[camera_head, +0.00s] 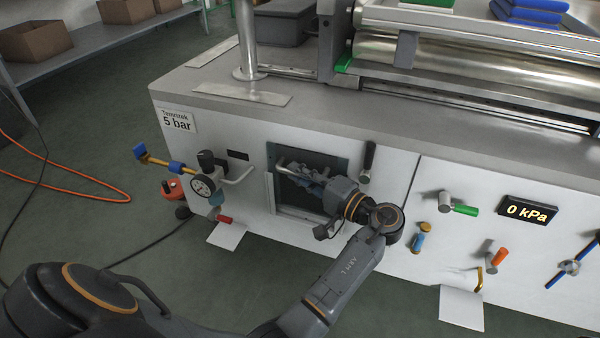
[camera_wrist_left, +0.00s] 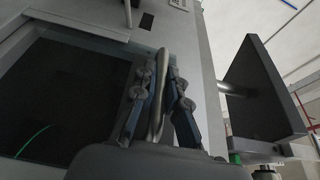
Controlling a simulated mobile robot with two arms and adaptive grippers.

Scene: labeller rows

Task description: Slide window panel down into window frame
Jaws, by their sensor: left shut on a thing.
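The window panel (camera_head: 330,161) is a dark pane with a greenish edge on the white front of the machine. Its upper part stands above the pale side rail of the window frame (camera_head: 271,194). My left gripper (camera_head: 308,176) is in front of the panel and shut on its metal bar handle (camera_head: 284,163). In the left wrist view the handle (camera_wrist_left: 161,75) runs between the fingers of the gripper (camera_wrist_left: 157,100), with the dark panel (camera_wrist_left: 75,85) to the left. My arm hides the panel's lower right part. My right gripper is out of view.
A pressure gauge (camera_head: 203,186) with valves stands out left of the window. A black lever handle (camera_head: 369,160) is close on the right. Further right are a green-ended knob (camera_head: 462,208) and a 0 kPa display (camera_head: 527,211). The floor in front is mostly clear.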

